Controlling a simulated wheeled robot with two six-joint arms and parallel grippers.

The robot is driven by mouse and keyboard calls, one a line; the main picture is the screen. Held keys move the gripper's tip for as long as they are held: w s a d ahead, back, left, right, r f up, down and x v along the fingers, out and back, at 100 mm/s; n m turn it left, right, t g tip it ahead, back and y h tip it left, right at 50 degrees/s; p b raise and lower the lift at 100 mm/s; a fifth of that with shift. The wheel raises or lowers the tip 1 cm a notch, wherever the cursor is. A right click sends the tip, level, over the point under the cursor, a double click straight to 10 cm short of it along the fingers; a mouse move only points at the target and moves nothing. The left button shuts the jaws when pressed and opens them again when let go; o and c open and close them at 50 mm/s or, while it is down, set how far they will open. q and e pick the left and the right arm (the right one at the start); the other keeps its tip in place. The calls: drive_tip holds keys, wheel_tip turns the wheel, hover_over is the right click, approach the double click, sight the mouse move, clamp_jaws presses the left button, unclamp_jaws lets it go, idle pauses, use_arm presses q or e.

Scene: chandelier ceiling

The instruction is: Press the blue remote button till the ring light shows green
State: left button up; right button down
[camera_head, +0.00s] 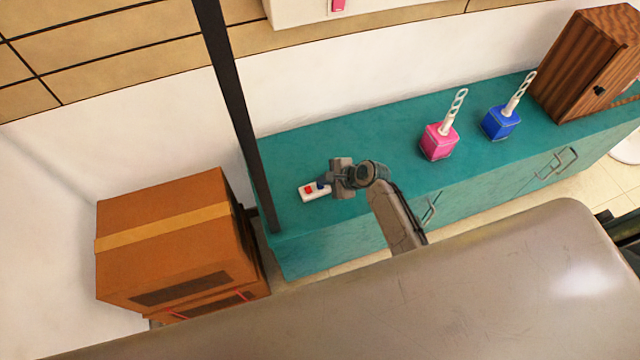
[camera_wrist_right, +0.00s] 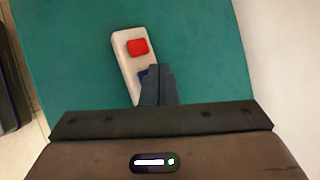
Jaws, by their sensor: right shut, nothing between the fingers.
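The white remote (camera_head: 306,197) lies on the teal counter, with a red button (camera_head: 309,188) and a blue button (camera_head: 321,186) on top. My right gripper (camera_head: 326,182) is shut and empty, with its fingertips over the remote's blue end. In the right wrist view, the remote (camera_wrist_right: 124,68) lies under the shut fingertips (camera_wrist_right: 160,68). Its red button (camera_wrist_right: 138,46) is clear, while the blue button (camera_wrist_right: 142,74) is partly hidden behind the fingers. I cannot tell whether the fingertips touch the button. I cannot make out a ring light. My left gripper is not in view.
The teal counter (camera_head: 380,150) also holds a pink pot (camera_head: 438,143), a blue pot (camera_head: 501,123) and a wooden cabinet (camera_head: 590,60). A dark post (camera_head: 235,95) stands left of the remote. Cardboard boxes (camera_head: 165,235) are stacked further left.

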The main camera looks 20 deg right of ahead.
drive_tip(key=shift+f, duration=0.55)
idle(0.7)
idle(0.3)
drive_tip(key=shift+r+p, duration=0.9)
drive_tip(key=shift+p, duration=0.05)
wheel_tip(320, 180, up, 5)
drive_tip(key=p, duration=0.5)
drive_tip(key=shift+r+p, duration=0.1)
drive_tip(key=shift+p, duration=0.25)
idle(3.8)
